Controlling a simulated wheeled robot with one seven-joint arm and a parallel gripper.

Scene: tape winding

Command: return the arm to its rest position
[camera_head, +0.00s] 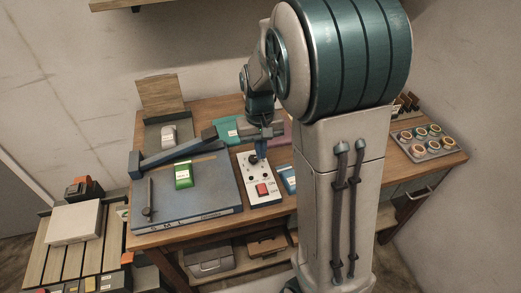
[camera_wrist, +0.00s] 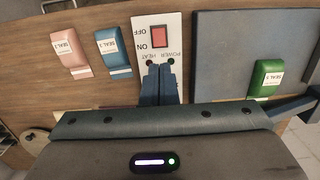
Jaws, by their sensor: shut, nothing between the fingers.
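The panel's red switch (camera_head: 262,189) also shows in the wrist view (camera_wrist: 159,36), between ON and OFF marks. I cannot tell whether the fingertips touch the panel. My arm reaches in from the right and hides part of the table.
A green SEAL 3 piece (camera_head: 183,175) lies on the blue-grey board (camera_head: 205,205). Blue (camera_wrist: 115,50) and pink (camera_wrist: 70,50) SEAL pieces lie beside the panel. A tray of rolls (camera_head: 422,140) stands at the right. A conveyor with a white box (camera_head: 74,223) is at left.

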